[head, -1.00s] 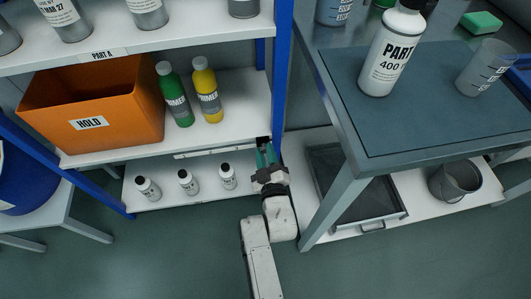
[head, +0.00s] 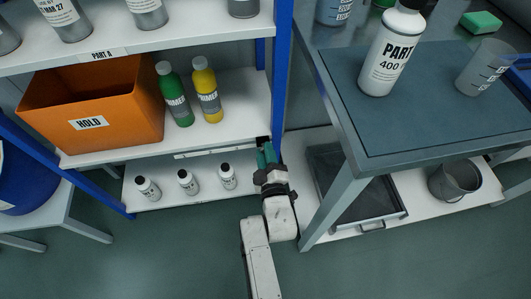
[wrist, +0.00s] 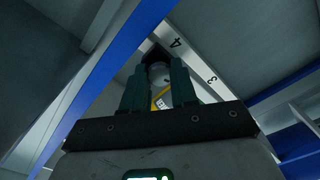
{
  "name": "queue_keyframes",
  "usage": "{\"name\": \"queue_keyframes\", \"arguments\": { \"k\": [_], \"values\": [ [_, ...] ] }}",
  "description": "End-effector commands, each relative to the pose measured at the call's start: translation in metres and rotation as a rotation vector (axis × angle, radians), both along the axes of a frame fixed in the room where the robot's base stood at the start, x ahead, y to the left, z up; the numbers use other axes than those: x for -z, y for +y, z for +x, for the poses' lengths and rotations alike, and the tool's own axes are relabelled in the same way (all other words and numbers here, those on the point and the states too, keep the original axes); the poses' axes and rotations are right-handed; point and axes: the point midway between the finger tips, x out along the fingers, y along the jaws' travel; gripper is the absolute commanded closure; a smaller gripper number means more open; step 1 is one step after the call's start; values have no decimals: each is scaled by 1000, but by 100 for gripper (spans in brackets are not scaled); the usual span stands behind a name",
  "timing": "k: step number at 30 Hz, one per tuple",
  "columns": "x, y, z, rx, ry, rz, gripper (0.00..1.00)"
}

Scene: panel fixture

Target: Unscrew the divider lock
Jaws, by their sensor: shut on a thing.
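My gripper (head: 266,155) is at the right end of the middle shelf's front edge, beside the blue upright; its two green fingers point away from me. In the wrist view my gripper (wrist: 160,78) is shut on a grey, rounded part with a dark top, which I take to be the divider lock (wrist: 161,75). A yellow line and a small white label show between the fingers below it. The fingers hide the lock's sides. In the head view a black piece (head: 263,140) shows just beyond the fingertips.
The shelf edge carries the numbers 4 and 3 (wrist: 194,60). The blue upright (head: 281,80) is close by. A green bottle (head: 175,95), a yellow bottle (head: 207,92) and an orange HOLD bin (head: 90,105) stand on the middle shelf. The workbench (head: 350,150) is at the right.

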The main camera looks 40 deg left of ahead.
Motion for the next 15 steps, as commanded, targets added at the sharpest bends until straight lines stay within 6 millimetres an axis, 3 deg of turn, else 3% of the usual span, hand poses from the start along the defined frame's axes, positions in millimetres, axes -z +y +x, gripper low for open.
{"name": "queue_keyframes", "arguments": {
  "k": [3, 4, 11, 15],
  "values": [
    [3, -2, 0, 1, 6, -4, 100],
    [3, -2, 0, 1, 6, -4, 71],
    [2, -1, 0, 1, 3, -2, 49],
    [1, 0, 0, 0, 3, -1, 47]
  ]
}}
